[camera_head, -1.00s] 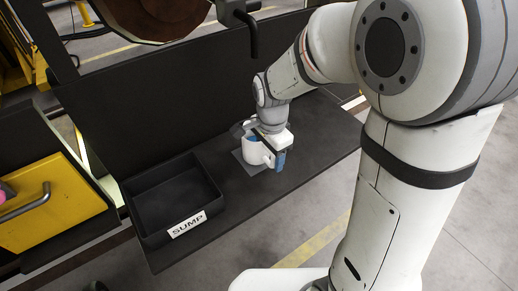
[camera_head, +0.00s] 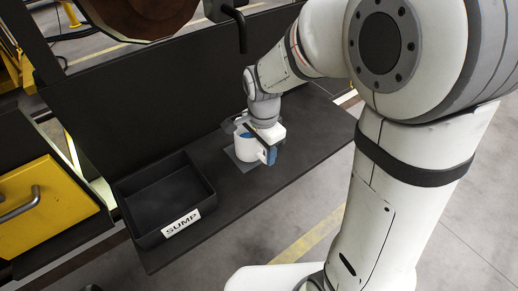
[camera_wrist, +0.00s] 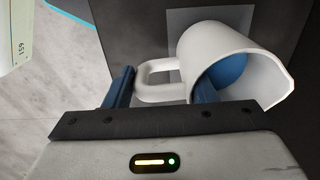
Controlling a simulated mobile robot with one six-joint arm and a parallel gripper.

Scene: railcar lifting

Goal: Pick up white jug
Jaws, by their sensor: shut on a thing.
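The white jug (camera_head: 244,150) stands on a grey square mat (camera_head: 238,163) on the dark bench, in the head view. In the wrist view the jug (camera_wrist: 255,55) shows its open mouth, with blue inside, and its handle (camera_wrist: 160,80) to the left. My gripper (camera_head: 265,152) is at the jug's handle side, pointing down. In the wrist view one blue finger of my gripper (camera_wrist: 162,90) is left of the handle and the other is at the jug's mouth. It is shut on the jug; the exact contact is partly hidden.
A black open bin (camera_head: 165,195) labelled SUMP stands left of the jug and looks empty. A dark upright panel (camera_head: 150,110) runs behind the bench. The bench (camera_head: 305,140) is clear to the right. A yellow drawer (camera_head: 40,205) is at far left.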

